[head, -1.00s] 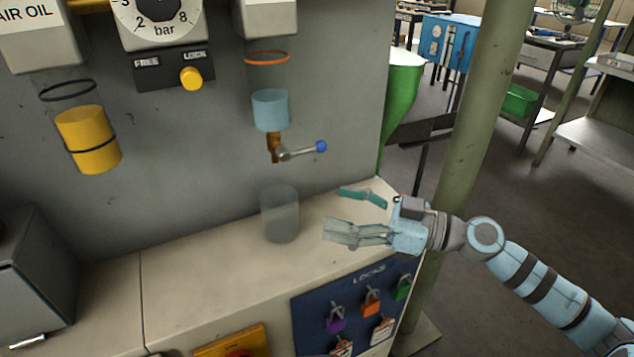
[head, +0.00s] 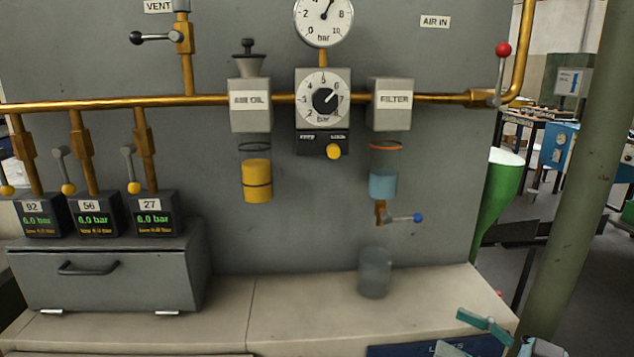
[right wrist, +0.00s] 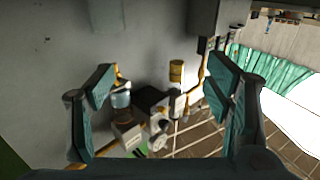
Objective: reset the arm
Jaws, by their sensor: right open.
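My right gripper (head: 466,332) is at the lower right of the head view, over the right end of the counter (head: 300,300). Its teal fingers are spread with nothing between them, and the picture's bottom edge cuts off part of it. In the right wrist view both fingers (right wrist: 160,92) stand wide apart, with the panel's fittings beyond them. A clear cup (head: 375,273) stands upright on the counter, left of and apart from the gripper. Above it hangs the filter (head: 390,105) with blue liquid in its bowl and a blue-tipped drain lever (head: 405,218). My left gripper is not in view.
A grey box (head: 110,275) with a handle and three small displays on top stands at the counter's left. A brass pipe (head: 220,101) crosses the panel with a gauge (head: 323,20), regulator and oiler (head: 250,105). A green post (head: 585,190) stands at right. The counter's middle is clear.

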